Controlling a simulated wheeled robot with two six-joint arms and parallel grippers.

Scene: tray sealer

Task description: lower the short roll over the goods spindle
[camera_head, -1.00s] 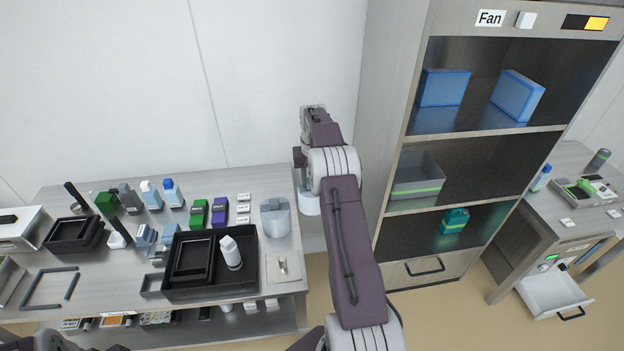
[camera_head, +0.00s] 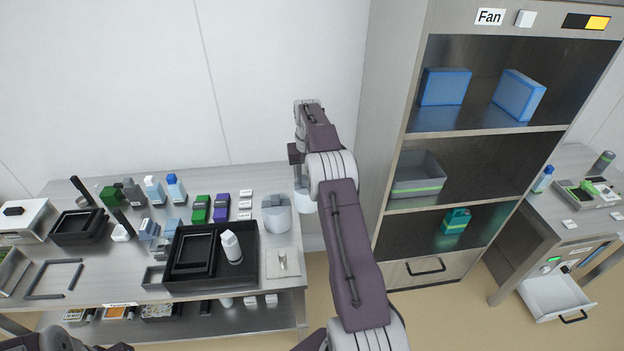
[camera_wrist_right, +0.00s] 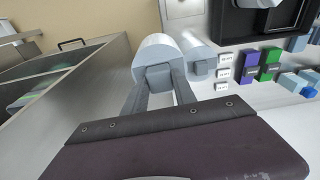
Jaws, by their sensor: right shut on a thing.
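My right gripper (camera_head: 300,172) is shut on a pale roll (camera_head: 302,203) beyond the table's right end, near the tall shelf. In the right wrist view the roll (camera_wrist_right: 158,52) is a white cylinder with a grey grip block between my fingers (camera_wrist_right: 158,88). A second pale cylinder (camera_head: 276,213) with a grey block stands on the table, left of the held roll; it also shows in the wrist view (camera_wrist_right: 199,52). A small plate with an upright peg (camera_head: 283,262), possibly the goods spindle, lies in front of it. The held roll is apart from this peg. My left gripper is out of view.
A black tray (camera_head: 248,272) with a white bottle (camera_head: 231,247) lies left of the peg plate. Green and purple boxes (camera_head: 221,209) and small white labels (camera_head: 245,205) stand behind. The tall shelf (camera_head: 395,150) is close on the right.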

